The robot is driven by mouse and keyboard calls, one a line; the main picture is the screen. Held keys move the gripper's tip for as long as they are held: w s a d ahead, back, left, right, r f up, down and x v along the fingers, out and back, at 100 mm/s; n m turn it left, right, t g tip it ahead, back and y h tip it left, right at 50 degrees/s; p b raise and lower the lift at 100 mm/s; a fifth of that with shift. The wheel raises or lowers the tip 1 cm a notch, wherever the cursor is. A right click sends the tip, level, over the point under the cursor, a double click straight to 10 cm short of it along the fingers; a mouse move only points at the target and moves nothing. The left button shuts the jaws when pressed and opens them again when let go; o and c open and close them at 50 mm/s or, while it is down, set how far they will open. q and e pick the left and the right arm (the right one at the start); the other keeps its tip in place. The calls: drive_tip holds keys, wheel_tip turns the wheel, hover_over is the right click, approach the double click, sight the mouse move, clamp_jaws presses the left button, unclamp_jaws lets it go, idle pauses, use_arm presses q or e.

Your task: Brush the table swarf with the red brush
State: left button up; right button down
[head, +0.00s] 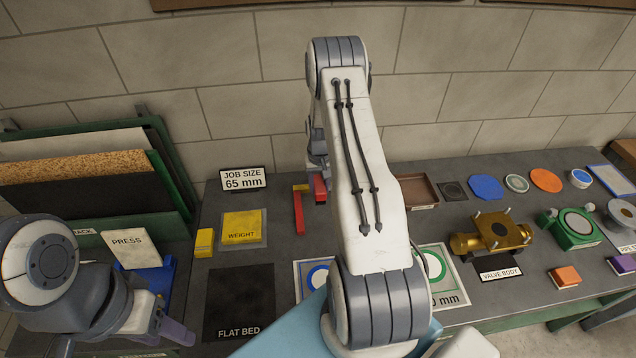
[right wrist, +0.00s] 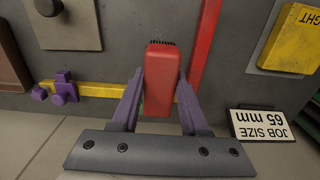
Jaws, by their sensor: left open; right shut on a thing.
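The red brush (right wrist: 161,82) is between the purple fingers of my right gripper (right wrist: 160,88), which is shut on it. Its short black bristles show at the far end in the right wrist view. I cannot tell whether the bristles touch the table. In the head view the red brush (head: 320,188) shows beside my right arm, which hides most of that gripper. My left gripper (head: 155,338) is open and empty at the lower left, partly cut off.
A red bar (head: 298,212) lies left of the brush. A yellow weight (head: 241,226) and the job size sign (head: 243,179) stand left. A brown tray (head: 418,190) and brass valve body (head: 492,236) are right.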

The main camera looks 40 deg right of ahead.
sight(320, 202)
wheel_tip(320, 202, down, 6)
drive_tip(key=b, duration=0.3)
drive_tip(key=shift+a+r, duration=0.1)
drive_tip(key=shift+r, duration=0.15)
drive_tip(key=shift+s+a+r+p, duration=0.25)
drive_tip(key=shift+s+p, duration=0.2)
drive_tip(key=shift+s+a, duration=0.35)
drive_tip(key=shift+s, duration=0.15)
drive_tip(key=shift+f+b, duration=0.5)
drive_tip(key=shift+f, duration=0.25)
